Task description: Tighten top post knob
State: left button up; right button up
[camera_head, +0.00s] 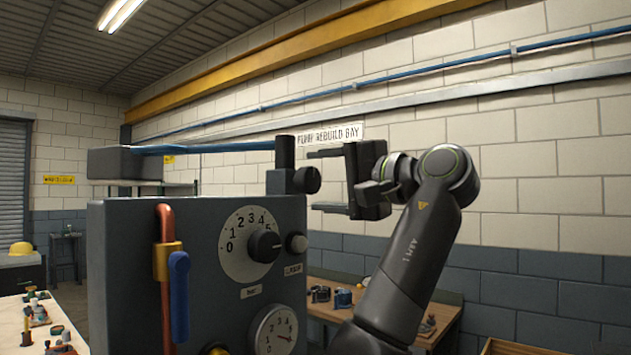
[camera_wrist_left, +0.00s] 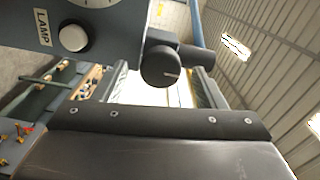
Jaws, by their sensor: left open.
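The top post knob (camera_head: 306,180) is a round black knob on the side of the dark upright post (camera_head: 285,155), which stands on top of the grey casing. In the left wrist view the knob (camera_wrist_left: 160,70) faces the camera, with a short pale line on its face. My left gripper (camera_head: 314,181) is open to the right of the knob. Its fingers point left, one above and one below the knob's height. In the left wrist view the fingers of my gripper (camera_wrist_left: 161,78) lie either side of the knob, with gaps. My right gripper is not in view.
The grey casing (camera_head: 120,260) carries a numbered dial with a black knob (camera_head: 264,246), a lamp button (camera_head: 297,242), a gauge (camera_head: 275,333) and a blue-handled lever (camera_head: 179,295). A blue bar (camera_head: 220,146) runs left from the post. A wooden bench (camera_head: 440,318) stands behind.

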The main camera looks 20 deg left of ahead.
pick_arm(q)
jog(key=p+v, duration=0.3)
jog(key=v, duration=1.2)
jog(key=shift+d+p, duration=0.3)
jog(key=shift+p, duration=0.05)
jog(key=shift+s, duration=0.1)
